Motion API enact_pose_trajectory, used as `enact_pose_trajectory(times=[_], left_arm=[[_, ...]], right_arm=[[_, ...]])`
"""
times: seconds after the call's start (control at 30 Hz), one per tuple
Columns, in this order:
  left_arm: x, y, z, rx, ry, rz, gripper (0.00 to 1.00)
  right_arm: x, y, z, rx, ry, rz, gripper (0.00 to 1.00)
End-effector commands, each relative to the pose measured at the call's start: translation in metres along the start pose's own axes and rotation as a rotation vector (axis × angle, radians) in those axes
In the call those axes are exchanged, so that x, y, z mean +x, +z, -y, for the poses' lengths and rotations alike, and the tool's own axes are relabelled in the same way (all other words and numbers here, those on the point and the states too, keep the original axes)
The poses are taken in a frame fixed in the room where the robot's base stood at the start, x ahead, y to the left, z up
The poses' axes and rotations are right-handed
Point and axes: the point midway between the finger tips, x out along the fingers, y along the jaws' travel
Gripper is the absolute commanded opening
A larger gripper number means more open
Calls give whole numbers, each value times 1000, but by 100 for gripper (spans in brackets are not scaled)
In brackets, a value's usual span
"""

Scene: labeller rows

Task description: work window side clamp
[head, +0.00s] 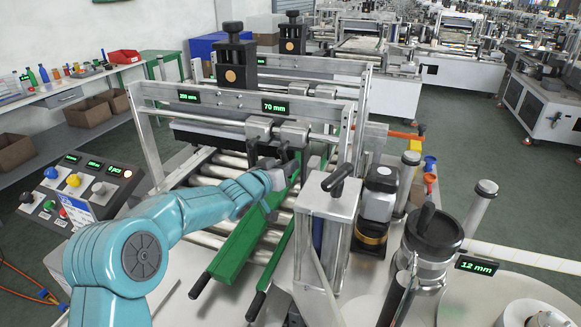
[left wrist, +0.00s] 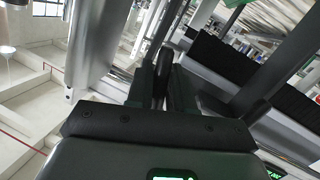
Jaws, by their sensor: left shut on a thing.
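The crossbar with the "70 mm" display (head: 275,106) spans the roller bed. Grey metal clamp blocks (head: 292,134) sit on its right part. My left gripper (head: 281,163) is just below and in front of these blocks, at the right of the rollers. In the left wrist view its two dark fingers (left wrist: 162,92) are shut on a dark rounded lever (left wrist: 164,62), which stands up between them. My teal arm and the gripper body hide part of the clamp and the grip in the head view. My right gripper is not in view.
Green guide rails (head: 250,226) with black ends run along the rollers (head: 205,222). A grey post with a black lever (head: 327,195) stands close to the right of the gripper. Further right are a black-knobbed cylinder (head: 430,243) and the "12 mm" display (head: 477,266). A button panel (head: 82,185) is at left.

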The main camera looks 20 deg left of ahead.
Motion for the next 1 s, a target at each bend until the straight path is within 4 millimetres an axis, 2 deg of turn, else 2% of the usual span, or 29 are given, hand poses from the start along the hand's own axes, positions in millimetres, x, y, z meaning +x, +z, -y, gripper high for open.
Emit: enact_pose_trajectory(times=[0.4, 0.93, 0.97, 1.0], left_arm=[[-2, 5, 10, 184, -38, 49, 0], [-2, 5, 12, 209, -43, 56, 0], [-2, 5, 12, 209, -43, 56, 25], [-2, 5, 12, 208, -43, 56, 38]], right_arm=[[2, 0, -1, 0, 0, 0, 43], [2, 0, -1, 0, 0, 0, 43], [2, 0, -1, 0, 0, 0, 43], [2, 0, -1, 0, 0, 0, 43]])
